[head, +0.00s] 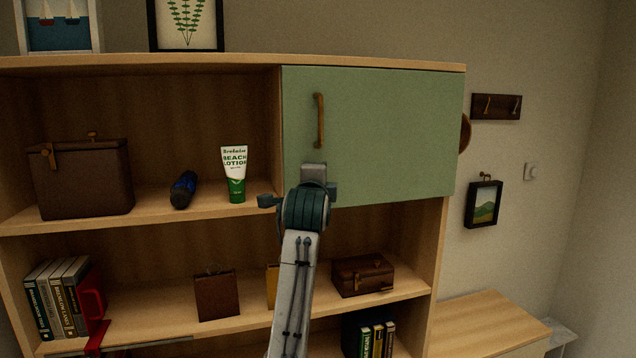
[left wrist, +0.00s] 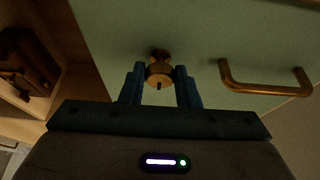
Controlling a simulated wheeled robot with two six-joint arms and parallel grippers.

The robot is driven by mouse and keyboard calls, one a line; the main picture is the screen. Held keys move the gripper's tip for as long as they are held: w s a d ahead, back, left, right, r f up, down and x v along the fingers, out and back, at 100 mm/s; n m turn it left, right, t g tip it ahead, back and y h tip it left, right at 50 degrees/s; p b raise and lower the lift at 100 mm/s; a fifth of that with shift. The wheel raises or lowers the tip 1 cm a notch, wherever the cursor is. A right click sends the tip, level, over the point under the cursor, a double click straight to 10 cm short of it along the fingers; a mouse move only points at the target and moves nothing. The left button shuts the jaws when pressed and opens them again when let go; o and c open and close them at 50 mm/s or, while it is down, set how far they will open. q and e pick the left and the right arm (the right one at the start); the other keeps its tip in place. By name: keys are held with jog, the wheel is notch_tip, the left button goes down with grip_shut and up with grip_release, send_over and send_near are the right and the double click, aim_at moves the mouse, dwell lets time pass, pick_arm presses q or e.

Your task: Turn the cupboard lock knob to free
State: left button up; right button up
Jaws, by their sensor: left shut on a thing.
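The lock knob (left wrist: 159,72) is a small brass knob on the green cupboard door (head: 390,130). In the left wrist view it sits between the two blue fingers of my left gripper (left wrist: 160,76), which is shut on it. A dark notch or mark shows on the knob's lower face. In the head view my left gripper (head: 313,178) is at the door's lower left, below the handle, and hides the knob. The door looks closed. Its brass handle (head: 320,120) also shows right of the knob in the left wrist view (left wrist: 265,88). My right gripper is out of view.
Left of the door, the open shelf holds a brown case (head: 85,180), a dark blue cylinder (head: 184,189) and a lotion tube (head: 235,175). Below are books (head: 62,298), a brown folder (head: 217,295) and a small chest (head: 362,275). Wall space right of the cupboard has hooks (head: 496,106).

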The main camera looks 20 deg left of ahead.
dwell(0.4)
pick_arm(q)
jog(key=o, duration=1)
jog(key=shift+c, duration=0.2)
jog(key=b+v, duration=0.5)
jog(key=v, duration=0.5)
jog(key=shift+s+b, duration=0.35)
jog(key=shift+b, duration=0.05)
